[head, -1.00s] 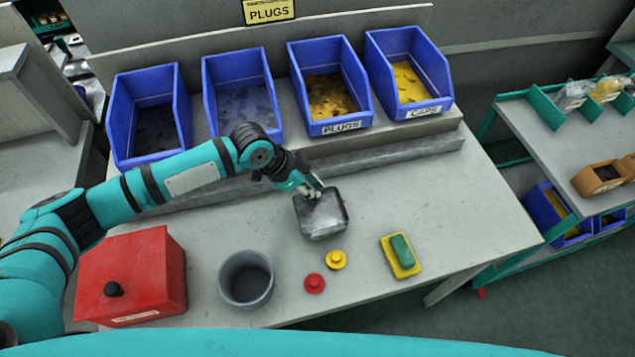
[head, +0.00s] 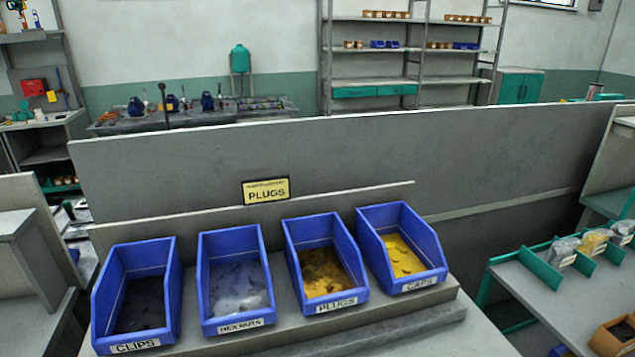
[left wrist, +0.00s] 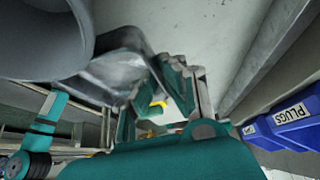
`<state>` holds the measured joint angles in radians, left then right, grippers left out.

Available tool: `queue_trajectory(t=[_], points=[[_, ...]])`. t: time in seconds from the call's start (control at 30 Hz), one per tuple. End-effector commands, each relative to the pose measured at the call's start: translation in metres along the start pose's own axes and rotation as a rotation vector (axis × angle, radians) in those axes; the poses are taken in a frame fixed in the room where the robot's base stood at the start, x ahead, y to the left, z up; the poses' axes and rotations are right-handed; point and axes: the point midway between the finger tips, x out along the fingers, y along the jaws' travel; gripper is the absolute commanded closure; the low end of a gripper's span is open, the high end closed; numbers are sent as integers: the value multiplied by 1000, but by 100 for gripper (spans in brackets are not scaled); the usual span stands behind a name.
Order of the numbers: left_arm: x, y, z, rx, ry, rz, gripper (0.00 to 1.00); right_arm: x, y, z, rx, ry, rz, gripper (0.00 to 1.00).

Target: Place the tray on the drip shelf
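The tray (left wrist: 118,68) shows in the left wrist view as a grey, dark-rimmed metal dish at upper left. My left gripper (left wrist: 160,80) has its teal and grey fingers right at the tray's rim. I cannot tell from this angle whether they are closed on the rim. The head view looks over the bench, and neither the tray nor my grippers are in it. My right gripper is in no view. I cannot pick out a drip shelf with certainty.
Blue bins of clips (head: 137,300), hex nuts (head: 236,285), plugs (head: 325,265) and caps (head: 402,250) line the bench back below a grey partition (head: 350,150). A grey cup (left wrist: 45,35) is close to the left wrist camera. A side bench (head: 560,300) stands right.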

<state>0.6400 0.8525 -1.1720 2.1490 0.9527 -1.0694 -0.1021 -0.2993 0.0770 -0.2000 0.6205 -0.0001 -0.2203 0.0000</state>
Motion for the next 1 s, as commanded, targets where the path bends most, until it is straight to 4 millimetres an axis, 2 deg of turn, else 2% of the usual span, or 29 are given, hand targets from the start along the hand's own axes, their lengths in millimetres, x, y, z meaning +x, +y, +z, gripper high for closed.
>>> queue_trajectory(t=[0.37, 0.43, 0.57, 0.8, 1.0], points=[[-50, 0, -29, 0, 1, 0, 100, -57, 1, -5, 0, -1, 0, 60], [-52, -11, -25, -70, 3, -44, 100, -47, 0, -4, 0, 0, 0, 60], [-76, -32, -26, -239, 4, -143, 100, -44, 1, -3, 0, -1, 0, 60], [-142, -79, -30, -677, 9, -400, 100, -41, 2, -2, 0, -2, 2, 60], [-189, -101, -29, -979, 8, -568, 100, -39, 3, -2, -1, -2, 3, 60]])
